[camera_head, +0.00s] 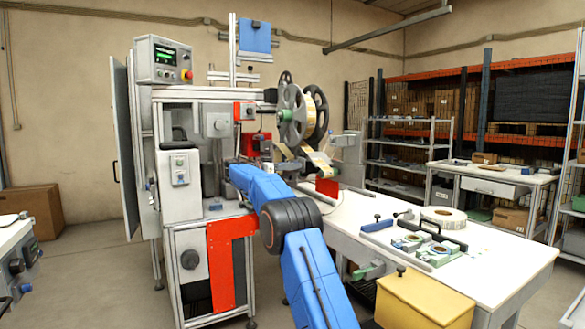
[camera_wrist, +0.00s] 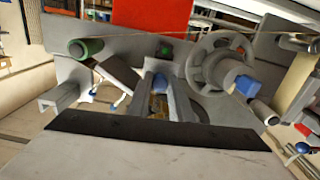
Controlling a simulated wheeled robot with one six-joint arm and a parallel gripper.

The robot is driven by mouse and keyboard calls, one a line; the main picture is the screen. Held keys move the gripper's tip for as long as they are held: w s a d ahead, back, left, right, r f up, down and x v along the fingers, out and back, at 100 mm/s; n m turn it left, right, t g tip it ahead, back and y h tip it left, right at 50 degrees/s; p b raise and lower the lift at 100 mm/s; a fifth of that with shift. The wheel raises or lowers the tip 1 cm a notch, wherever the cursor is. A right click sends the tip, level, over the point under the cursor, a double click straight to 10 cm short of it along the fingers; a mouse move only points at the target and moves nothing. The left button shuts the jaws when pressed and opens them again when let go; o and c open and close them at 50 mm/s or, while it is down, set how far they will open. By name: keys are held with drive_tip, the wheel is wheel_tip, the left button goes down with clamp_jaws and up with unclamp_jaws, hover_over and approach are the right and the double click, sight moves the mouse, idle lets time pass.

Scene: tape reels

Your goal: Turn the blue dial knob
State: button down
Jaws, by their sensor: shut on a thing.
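In the head view my blue arm reaches to the middle of the grey machine (camera_head: 180,205), below the reels. The fingers and the knob are not clearly visible there.
A grey spoked wheel (camera_wrist: 220,62) with a blue hub part is close right of my gripper. A green-ended roller (camera_wrist: 86,47) is at left. Film reels (camera_head: 296,112) stand above my arm. A white table (camera_head: 490,255) with tools and a yellow box (camera_head: 425,300) lies at right.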

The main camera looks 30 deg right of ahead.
drive_tip(key=shift+f+m, duration=0.1)
drive_tip(key=shift+m, duration=1.8)
drive_tip(key=c, duration=1.6)
unclamp_jaws()
drive_tip(key=shift+a, duration=0.1)
drive_tip(key=a, duration=1.7)
drive_tip(key=shift+s+a, duration=0.15)
drive_tip(key=shift+s, duration=0.1)
